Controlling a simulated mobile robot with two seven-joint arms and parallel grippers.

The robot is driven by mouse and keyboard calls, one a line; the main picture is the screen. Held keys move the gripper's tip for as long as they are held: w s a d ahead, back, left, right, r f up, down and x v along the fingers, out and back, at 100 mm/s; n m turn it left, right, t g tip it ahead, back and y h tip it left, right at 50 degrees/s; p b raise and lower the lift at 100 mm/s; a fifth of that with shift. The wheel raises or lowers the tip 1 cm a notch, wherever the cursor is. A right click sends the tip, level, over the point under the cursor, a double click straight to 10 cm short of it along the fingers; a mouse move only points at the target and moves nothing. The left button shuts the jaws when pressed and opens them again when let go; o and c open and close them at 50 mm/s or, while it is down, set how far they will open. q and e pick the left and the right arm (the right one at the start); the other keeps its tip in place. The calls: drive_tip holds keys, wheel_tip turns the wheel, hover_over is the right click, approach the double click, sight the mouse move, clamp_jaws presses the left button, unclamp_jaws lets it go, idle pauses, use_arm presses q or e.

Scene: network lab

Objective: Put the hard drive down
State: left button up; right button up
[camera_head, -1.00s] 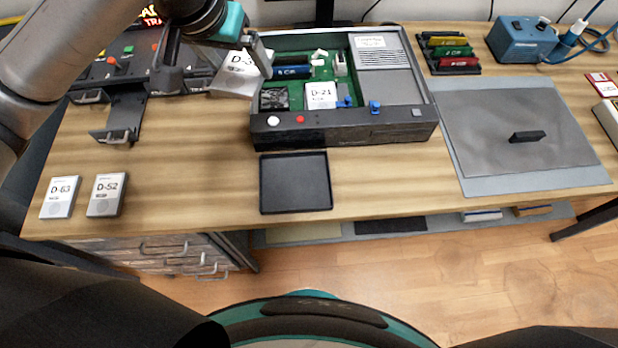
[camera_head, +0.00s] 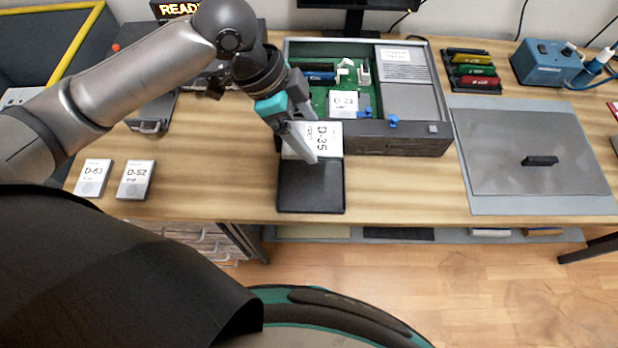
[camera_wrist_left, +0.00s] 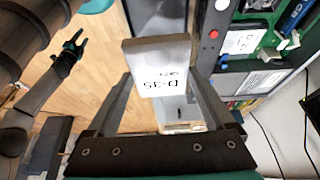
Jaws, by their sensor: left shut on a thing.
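My left gripper (camera_head: 300,142) is shut on a white and grey hard drive (camera_head: 325,138) labelled D-35. The drive is over the far part of a black square tray (camera_head: 312,196) at the front of the table. I cannot tell whether the drive touches the tray. In the left wrist view the drive (camera_wrist_left: 160,65) sits between the two fingers with its label facing the camera.
Drives D-63 (camera_head: 92,178) and D-52 (camera_head: 136,180) lie at the left. An open chassis (camera_head: 405,137) with drive D-21 (camera_head: 343,103) stands behind the tray. A grey mat (camera_head: 500,190) with a black handle-like piece (camera_head: 540,160) is at the right.

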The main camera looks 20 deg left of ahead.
sight(314, 185)
use_arm(q)
wheel_tip(314, 185, down, 17)
drive_tip(key=b, duration=0.4)
drive_tip(key=shift+f, duration=0.15)
drive_tip(key=shift+f, duration=0.15)
drive_tip(key=o, duration=1.3)
drive_tip(key=p+v, duration=0.2)
drive_tip(key=v, duration=1)
drive_tip(key=shift+p, duration=0.4)
